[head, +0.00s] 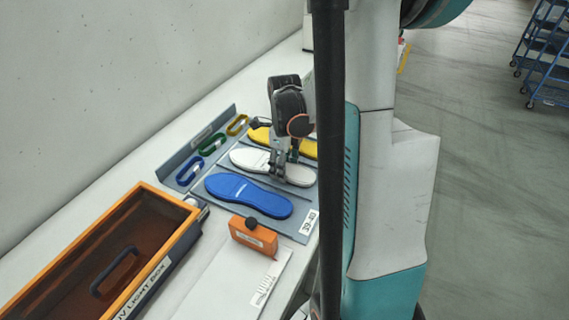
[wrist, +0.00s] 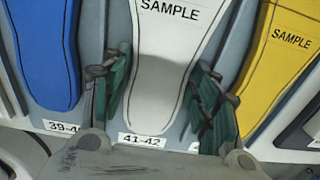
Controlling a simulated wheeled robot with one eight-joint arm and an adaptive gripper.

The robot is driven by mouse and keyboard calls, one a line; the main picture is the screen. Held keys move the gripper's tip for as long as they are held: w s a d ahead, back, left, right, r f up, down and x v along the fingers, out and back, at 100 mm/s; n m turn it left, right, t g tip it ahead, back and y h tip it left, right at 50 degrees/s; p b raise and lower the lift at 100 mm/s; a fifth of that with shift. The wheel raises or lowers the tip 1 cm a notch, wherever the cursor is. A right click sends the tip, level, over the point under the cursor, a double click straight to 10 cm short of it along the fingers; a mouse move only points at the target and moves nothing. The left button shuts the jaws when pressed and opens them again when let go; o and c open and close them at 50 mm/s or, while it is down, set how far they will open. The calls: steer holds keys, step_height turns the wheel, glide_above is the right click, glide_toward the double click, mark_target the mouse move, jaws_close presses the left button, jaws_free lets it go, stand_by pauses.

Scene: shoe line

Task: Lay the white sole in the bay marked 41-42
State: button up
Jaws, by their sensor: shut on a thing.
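The white sole (head: 246,159) lies level over the middle bay of the grey-blue rack (head: 232,222), between the blue sole and the yellow one. It also shows in the wrist view (wrist: 172,42), with SAMPLE printed on it. My gripper (head: 279,176) is shut on its near end, one finger on each side; the fingers also show in the wrist view (wrist: 161,90). The label 41-42 (wrist: 143,141) is just below that end, in line with the sole. I cannot tell whether the sole touches the bay floor.
The blue sole (head: 247,194) is in the bay marked 39-40, the yellow sole (head: 259,134) on the other side. An orange-rimmed UV light box (head: 173,240) is at the left. My black column hides some right-hand ends.

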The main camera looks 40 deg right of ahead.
steer(key=o, duration=1.3)
step_height(320, 180, up, 12)
